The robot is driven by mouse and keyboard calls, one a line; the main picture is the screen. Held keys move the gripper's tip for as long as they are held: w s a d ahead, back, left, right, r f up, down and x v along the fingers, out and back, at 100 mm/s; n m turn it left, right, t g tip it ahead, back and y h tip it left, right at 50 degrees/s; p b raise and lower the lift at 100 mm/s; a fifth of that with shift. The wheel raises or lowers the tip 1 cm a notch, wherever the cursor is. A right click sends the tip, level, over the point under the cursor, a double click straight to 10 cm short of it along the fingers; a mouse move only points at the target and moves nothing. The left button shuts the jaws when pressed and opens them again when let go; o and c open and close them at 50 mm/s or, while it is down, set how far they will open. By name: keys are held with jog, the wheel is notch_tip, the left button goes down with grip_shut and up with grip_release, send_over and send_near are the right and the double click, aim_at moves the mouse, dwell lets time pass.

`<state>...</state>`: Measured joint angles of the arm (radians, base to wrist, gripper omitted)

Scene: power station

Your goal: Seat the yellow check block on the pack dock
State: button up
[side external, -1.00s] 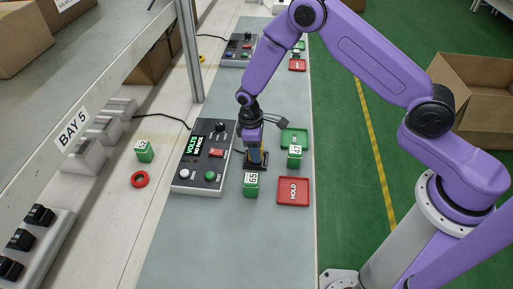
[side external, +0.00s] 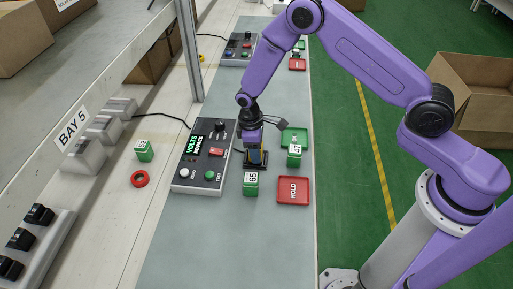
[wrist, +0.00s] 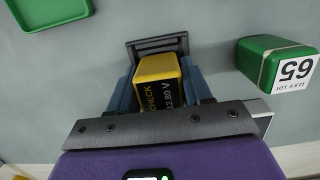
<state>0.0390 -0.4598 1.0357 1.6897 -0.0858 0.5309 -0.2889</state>
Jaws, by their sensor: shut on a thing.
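The yellow check block (wrist: 158,70) shows in the wrist view with black label faces reading CHECK and 12.80 V. My gripper (wrist: 161,82) is shut on it, with a blue finger on each side. The black pack dock (wrist: 157,44) shows just beyond the block. In the side view my gripper (side external: 255,157) points down at the dock (side external: 256,167), beside the tester box. The block is mostly hidden there by the fingers. I cannot tell whether the block's underside touches the dock.
The tester box (side external: 203,158) stands left of the dock. A green block marked 65 (side external: 250,187) is close in front. Another green block (side external: 294,157), a green tray (side external: 302,137) and the red HOLD tray (side external: 293,191) lie to the right.

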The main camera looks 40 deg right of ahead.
jog(key=shift+f, duration=0.2)
jog(key=o, duration=1.3)
notch_tip(320, 180, up, 16)
jog(key=w+a+r, duration=0.1)
jog(key=w+a, duration=0.1)
jog(key=s+r, duration=0.5)
jog(key=s, duration=0.2)
jog(key=s+d+r+n, duration=0.1)
jog(key=s+d, duration=0.2)
jog(key=s, duration=0.6)
jog(key=s+d+r+n+y, duration=0.1)
jog(key=s+d, duration=0.3)
jog(key=s, duration=0.4)
jog(key=s+d+r+n+t, duration=0.1)
jog(key=s+d+r, duration=0.1)
jog(key=s, duration=0.7)
jog(key=shift+s+d+r+n, duration=0.1)
jog(key=shift+s+d+n, duration=0.2)
jog(key=shift+d, duration=0.55)
